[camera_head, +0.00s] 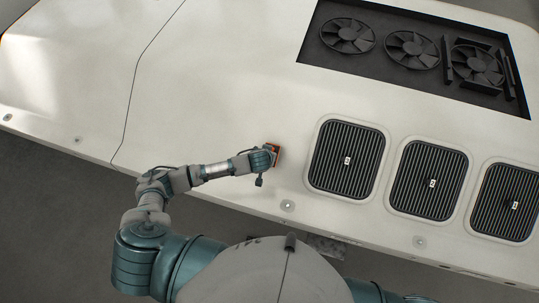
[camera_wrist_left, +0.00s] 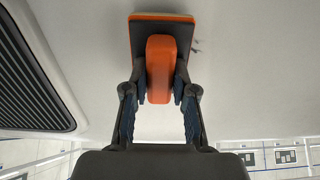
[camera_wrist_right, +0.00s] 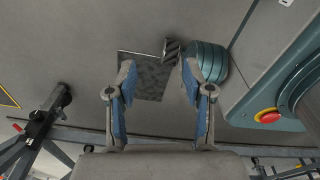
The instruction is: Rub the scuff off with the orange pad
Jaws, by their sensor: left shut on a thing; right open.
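The orange pad (camera_wrist_left: 160,68) has an orange grip block on a dark backing with an orange edge. My left gripper (camera_wrist_left: 160,92) is shut on the block from both sides. In the head view the pad (camera_head: 275,150) is at the white panel, left of the nearest vent; whether it touches cannot be told.
The white panel (camera_head: 210,90) is broad and mostly bare. Several grilled vents (camera_head: 347,159) lie to the right, with a recessed fan bay (camera_head: 411,50) beyond them. Below my right gripper are a dark floor plate (camera_wrist_right: 148,80) and a black stand (camera_wrist_right: 45,120) at left.

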